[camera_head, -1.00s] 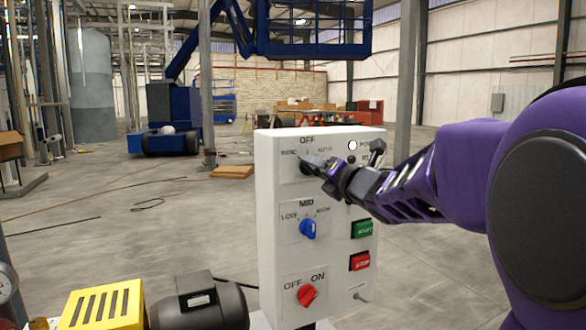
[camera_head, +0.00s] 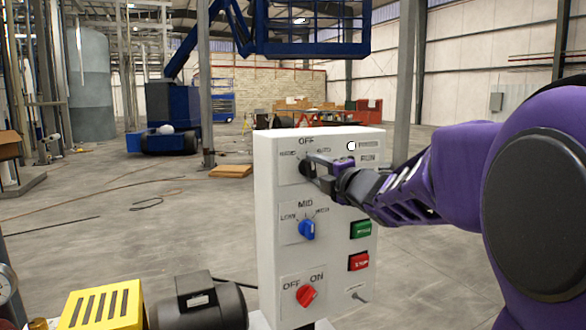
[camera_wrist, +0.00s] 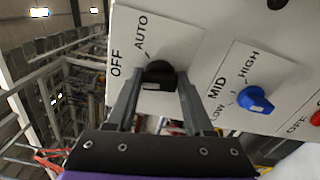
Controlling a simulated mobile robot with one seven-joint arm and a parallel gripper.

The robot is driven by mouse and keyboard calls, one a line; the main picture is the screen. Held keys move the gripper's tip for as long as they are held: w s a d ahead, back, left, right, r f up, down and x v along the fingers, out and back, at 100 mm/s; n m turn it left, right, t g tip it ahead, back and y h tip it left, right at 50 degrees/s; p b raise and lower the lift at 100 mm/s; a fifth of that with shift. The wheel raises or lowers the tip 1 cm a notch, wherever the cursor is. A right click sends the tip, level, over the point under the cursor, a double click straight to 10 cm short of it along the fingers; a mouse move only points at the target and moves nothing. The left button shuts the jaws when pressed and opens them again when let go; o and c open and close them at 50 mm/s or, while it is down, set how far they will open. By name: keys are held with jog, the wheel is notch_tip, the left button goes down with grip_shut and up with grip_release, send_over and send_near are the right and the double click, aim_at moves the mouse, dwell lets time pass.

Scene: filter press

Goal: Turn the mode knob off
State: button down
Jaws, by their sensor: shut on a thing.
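The mode knob is a black knob (camera_head: 305,168) at the top of the white control panel (camera_head: 265,215), under the labels OFF and AUTO and a blurred one at left. In the wrist view the knob (camera_wrist: 160,72) sits between the two grey fingers of my gripper (camera_wrist: 158,88). My gripper (camera_head: 312,167) is shut on it, reaching in from the right. A small white mark shows on the knob's near side in the wrist view. The fingers hide part of the knob, and I cannot tell for sure which label it points to.
A blue knob (camera_head: 308,230) marked LOW, MID, HIGH is below, and a red OFF/ON knob (camera_head: 306,296) lower still. Green (camera_head: 361,229) and red (camera_head: 358,262) buttons are at the right. A grey motor (camera_head: 205,303) and yellow guard (camera_head: 103,305) stand at lower left.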

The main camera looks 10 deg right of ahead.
jog(key=shift+m, duration=0.8)
jog(key=shift+c, duration=1.4)
grip_release()
jog(key=shift+s+f, duration=0.1)
